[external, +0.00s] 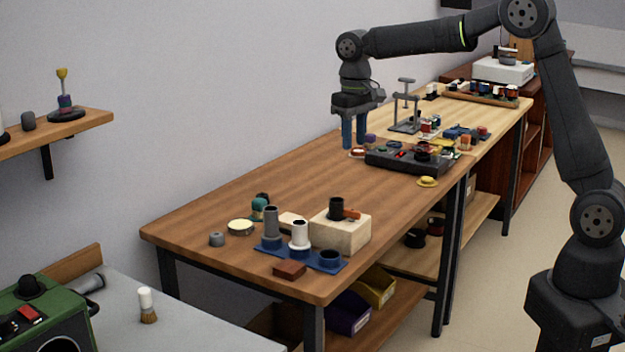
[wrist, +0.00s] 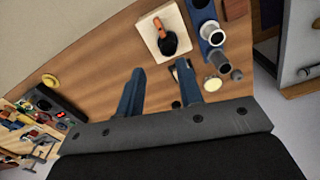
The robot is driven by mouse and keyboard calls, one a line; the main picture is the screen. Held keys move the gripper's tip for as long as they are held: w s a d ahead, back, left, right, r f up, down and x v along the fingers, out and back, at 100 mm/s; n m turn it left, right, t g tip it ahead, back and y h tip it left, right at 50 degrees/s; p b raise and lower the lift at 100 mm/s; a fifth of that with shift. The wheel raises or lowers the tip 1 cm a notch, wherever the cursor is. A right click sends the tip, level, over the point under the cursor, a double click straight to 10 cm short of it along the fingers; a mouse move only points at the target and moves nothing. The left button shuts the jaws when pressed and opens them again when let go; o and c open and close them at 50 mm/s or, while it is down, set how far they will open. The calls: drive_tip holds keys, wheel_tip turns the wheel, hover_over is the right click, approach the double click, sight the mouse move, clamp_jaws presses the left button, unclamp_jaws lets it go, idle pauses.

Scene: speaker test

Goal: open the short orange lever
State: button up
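The short orange lever (external: 351,214) sticks out to the right from a black round fitting (external: 336,207) on top of a pale wooden block (external: 345,234). In the wrist view the orange lever (wrist: 159,26) points up and left from the black fitting (wrist: 168,44), on the block (wrist: 150,15). My gripper (external: 354,146) has two blue fingers pointing down, above the far part of the brown table. It is well apart from the lever. In the wrist view my gripper (wrist: 160,66) is open, with nothing between its fingertips.
A blue base (external: 311,266) with grey and white tubes stands beside the block. A red-brown block (external: 289,269) lies at the table's front edge. A dark panel (external: 393,163) sits near my gripper, with a small stand (external: 405,108) behind. The mid-table is mostly clear.

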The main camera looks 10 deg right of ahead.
drive_tip(key=n, duration=0.2)
approach(352, 210)
wheel_tip(352, 210, down, 9)
drive_tip(key=shift+w+r, duration=0.1)
drive_tip(key=shift+r, duration=0.1)
idle(0.4)
clamp_jaws()
